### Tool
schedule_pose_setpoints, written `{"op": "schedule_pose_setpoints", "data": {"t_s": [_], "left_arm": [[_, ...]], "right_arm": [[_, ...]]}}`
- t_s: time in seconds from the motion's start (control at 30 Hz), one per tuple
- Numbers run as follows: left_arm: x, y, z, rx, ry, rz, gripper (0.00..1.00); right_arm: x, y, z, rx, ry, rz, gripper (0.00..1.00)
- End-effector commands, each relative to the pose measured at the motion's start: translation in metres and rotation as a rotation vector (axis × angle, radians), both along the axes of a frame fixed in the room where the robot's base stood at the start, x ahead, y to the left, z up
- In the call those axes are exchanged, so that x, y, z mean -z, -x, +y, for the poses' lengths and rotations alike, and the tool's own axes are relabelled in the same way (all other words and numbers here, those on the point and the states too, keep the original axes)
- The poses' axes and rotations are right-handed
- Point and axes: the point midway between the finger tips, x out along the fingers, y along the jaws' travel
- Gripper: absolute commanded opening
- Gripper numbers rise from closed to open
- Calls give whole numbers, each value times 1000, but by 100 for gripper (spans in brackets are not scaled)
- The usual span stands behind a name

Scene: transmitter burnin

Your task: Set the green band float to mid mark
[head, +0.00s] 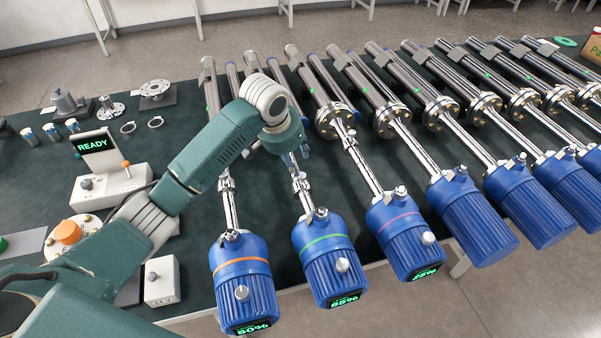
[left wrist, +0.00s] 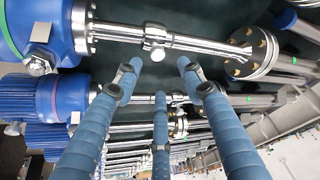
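The green-band transmitter has a blue ribbed head (head: 327,262) with a green ring and a lit display that looks like 65% or 85%. Its silver stem runs up toward my left gripper (head: 303,148). A silver collar with a knob, apparently the float (head: 301,184), sits on that stem just below the gripper. In the left wrist view the green-band head (left wrist: 45,35) is at upper left and the float (left wrist: 155,40) is just beyond my fingers (left wrist: 160,72). The three blue fingers are spread, with nothing between them. My right gripper is out of view.
Several more blue heads follow rightward. A READY box (head: 110,184) and small parts are on the dark table's left side.

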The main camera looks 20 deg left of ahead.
Motion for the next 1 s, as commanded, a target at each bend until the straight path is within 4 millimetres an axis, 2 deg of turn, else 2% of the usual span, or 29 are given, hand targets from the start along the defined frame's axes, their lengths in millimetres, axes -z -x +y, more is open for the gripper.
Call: {"op": "schedule_pose_setpoints", "data": {"t_s": [0.2,0.5,0.67,0.9,0.97,1.0], "left_arm": [[36,-14,-3,0,-1,5,40],[78,-31,-7,1,0,2,40],[86,-34,-7,2,-1,0,40],[87,-34,-7,2,-1,0,40],[87,-34,-7,2,-1,0,30],[87,-34,-7,2,-1,0,22]], "right_arm": [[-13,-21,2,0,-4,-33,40],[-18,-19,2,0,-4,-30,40],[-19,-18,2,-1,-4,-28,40],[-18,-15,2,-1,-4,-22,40],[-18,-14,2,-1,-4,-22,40],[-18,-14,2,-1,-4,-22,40]]}}
